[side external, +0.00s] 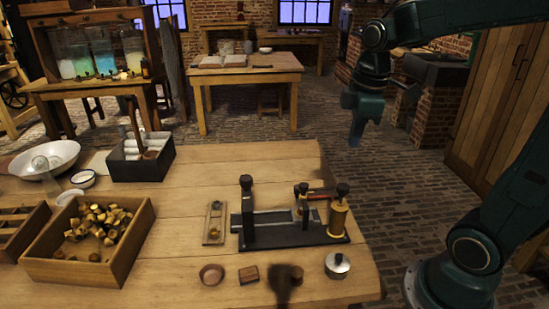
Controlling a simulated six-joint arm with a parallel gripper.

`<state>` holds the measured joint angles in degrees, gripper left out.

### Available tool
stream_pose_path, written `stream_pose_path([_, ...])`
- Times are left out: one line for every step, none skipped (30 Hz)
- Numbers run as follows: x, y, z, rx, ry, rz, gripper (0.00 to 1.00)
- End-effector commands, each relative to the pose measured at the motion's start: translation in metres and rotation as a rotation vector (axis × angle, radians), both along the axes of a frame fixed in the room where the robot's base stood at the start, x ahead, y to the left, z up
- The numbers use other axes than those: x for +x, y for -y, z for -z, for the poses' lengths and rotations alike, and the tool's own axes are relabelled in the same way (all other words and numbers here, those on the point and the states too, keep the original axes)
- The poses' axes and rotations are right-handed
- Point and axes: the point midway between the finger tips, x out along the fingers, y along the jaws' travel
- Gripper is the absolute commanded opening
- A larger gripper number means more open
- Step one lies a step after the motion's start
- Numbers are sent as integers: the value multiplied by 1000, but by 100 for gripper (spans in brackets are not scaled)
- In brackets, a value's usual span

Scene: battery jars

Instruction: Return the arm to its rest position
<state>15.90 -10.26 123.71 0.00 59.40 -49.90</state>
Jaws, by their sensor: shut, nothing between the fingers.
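My gripper (356,138) hangs from the dark green arm at the upper right, pointing down. It is in the air, beyond the right edge of the wooden table (280,165) in the picture. It is shut, with nothing seen in it. It touches nothing that I can see. The arm rises from its base at the lower right and bends over at the top of the view.
A black stand with posts and a brass cylinder (338,217) is on the table's right part. A metal lidded pot (337,265) is near the front right. A crate (141,243) of brass pieces and a black box (117,168) stand left. Room around my gripper looks free.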

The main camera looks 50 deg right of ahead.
Motion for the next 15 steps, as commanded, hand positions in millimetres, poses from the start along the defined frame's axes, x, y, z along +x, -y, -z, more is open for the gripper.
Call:
stream_pose_path([-7,-8,-5,0,29,30,0])
stream_pose_path([-10,-12,-6,1,44,54,0])
stream_pose_path([-15,-18,-9,5,64,83,0])
stream_pose_path([-19,-21,-10,8,80,107,0])
stream_pose_path([-23,-25,-12,11,97,130,0])
stream_pose_path([-28,-30,-14,17,118,159,0])
stream_pose_path([-32,-34,-15,23,134,182,0])
stream_pose_path([-36,-37,-16,29,148,205,0])
stream_pose_path([-41,-42,-17,39,169,235,0])
stream_pose_path([-45,-45,-18,46,185,258,0])
stream_pose_path([-49,-48,-18,54,202,280,0])
stream_pose_path([-55,-52,-19,66,221,310,0])
stream_pose_path([-59,-55,-19,76,235,332,0])
stream_pose_path([-63,-58,-19,87,250,354,0])
stream_pose_path([-68,-61,-19,101,270,383,0])
